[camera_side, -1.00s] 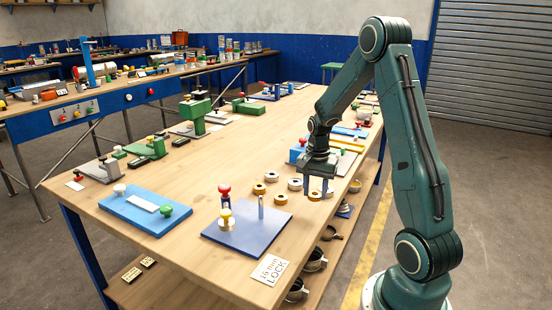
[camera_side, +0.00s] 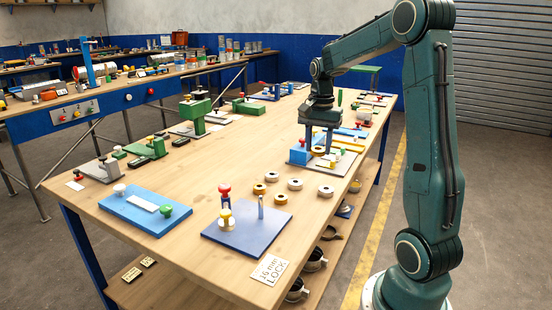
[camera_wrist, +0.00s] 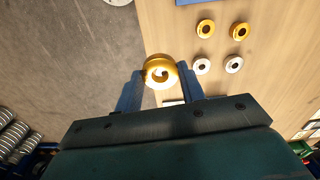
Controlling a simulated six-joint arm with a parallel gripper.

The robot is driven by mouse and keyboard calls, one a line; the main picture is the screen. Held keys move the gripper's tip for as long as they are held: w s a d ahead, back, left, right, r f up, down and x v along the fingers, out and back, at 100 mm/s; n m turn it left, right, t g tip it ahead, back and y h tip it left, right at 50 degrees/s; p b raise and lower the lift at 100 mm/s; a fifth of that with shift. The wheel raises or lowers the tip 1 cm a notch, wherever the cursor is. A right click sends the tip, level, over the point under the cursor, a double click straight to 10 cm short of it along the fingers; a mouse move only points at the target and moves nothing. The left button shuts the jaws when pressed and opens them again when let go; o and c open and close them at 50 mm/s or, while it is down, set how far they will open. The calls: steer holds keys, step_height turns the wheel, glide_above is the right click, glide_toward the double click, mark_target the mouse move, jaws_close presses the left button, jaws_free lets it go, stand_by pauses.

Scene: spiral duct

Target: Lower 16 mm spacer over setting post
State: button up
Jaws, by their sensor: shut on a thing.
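My gripper (camera_side: 319,150) is shut on a gold ring-shaped spacer (camera_side: 318,152), held above the table's right side. In the wrist view the same spacer (camera_wrist: 160,62) sits between the two blue fingers (camera_wrist: 160,83), its hole visible. The setting post (camera_side: 261,207) is a thin grey upright pin on a blue plate (camera_side: 245,232), near the front of the table. The post is bare, and my gripper is to its right and farther back, well apart from it. The held spacer's size cannot be read.
Loose gold rings (camera_side: 259,189) and silver ones (camera_side: 295,184) lie behind the plate. A red-knobbed post (camera_side: 225,192) and a yellow-knobbed gold part (camera_side: 226,216) stand on the plate. A "16 mm LOCK" card (camera_side: 271,270) lies in front. A blue block (camera_side: 300,153) is beside my gripper.

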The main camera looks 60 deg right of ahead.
steer(key=shift+w, duration=0.1)
stand_by(0.5)
steer(key=w+a+f, duration=0.2)
steer(key=w+a, duration=0.2)
steer(key=w+a+f, duration=0.2)
steer(key=w+a, duration=0.1)
steer(key=w, duration=0.1)
steer(key=w+a+f, duration=0.2)
steer(key=w+a, duration=0.2)
steer(key=shift+a, duration=0.35)
steer(key=shift+s+f, duration=0.1)
steer(key=shift+f, duration=0.15)
steer(key=shift+f, duration=1.65)
steer(key=shift+f, duration=1.7)
stand_by(1.9)
steer(key=o, duration=1.1)
